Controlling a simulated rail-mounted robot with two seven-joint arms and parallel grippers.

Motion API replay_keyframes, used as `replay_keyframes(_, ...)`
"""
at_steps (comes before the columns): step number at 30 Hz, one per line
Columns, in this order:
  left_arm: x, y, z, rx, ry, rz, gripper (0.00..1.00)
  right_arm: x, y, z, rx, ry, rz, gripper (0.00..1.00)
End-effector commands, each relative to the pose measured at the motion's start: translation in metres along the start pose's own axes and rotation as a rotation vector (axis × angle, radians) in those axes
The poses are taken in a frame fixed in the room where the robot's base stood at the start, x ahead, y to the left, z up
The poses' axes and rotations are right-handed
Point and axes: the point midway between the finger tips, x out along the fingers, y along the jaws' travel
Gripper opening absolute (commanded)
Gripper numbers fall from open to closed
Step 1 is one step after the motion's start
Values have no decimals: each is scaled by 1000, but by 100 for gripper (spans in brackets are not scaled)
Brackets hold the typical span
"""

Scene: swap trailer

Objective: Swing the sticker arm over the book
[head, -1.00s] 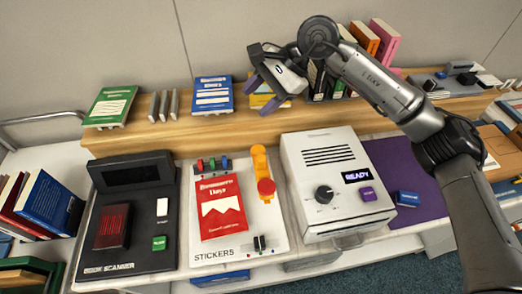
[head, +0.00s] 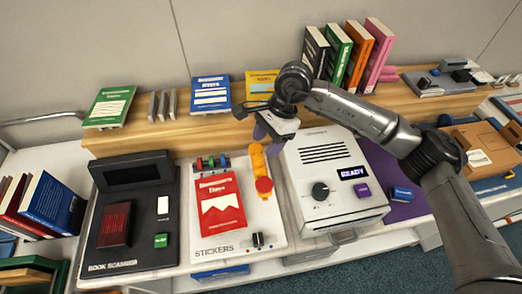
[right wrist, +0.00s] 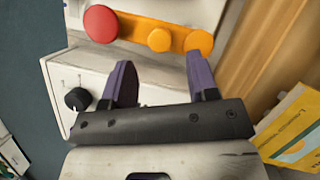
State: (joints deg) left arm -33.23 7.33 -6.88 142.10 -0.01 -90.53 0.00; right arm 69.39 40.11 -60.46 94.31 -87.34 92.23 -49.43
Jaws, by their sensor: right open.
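The sticker arm (head: 257,160) is an orange bar at the right side of the white STICKERS board (head: 210,247). It ends in a red round knob (head: 264,185) and points toward the front, beside the book. The red book (head: 221,208) lies flat on the board, left of the arm. My right gripper (head: 271,138) is open and empty, above the back end of the sticker arm. In the right wrist view its purple fingers (right wrist: 162,65) are apart, with the orange bar (right wrist: 182,38) and red knob (right wrist: 101,23) beyond them. My left gripper is not in view.
A white machine reading READY (head: 325,165) stands close right of the board. A black book scanner (head: 128,220) stands at the left. A wooden shelf (head: 175,133) with books runs behind, including a yellow book (head: 261,84) near my right gripper.

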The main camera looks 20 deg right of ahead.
Motion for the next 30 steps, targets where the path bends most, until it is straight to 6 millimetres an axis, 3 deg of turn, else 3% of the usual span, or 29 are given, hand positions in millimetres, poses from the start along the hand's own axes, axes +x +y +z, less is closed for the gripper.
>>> replay_keyframes(9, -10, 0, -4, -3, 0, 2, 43, 39, 0, 0, 0, -1, 1, 54)
replay_keyframes(24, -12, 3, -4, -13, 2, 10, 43, 48, 0, 0, -1, 0, -1, 54)
replay_keyframes(30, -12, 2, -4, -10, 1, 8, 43, 48, 0, 0, -1, 0, -1, 35)
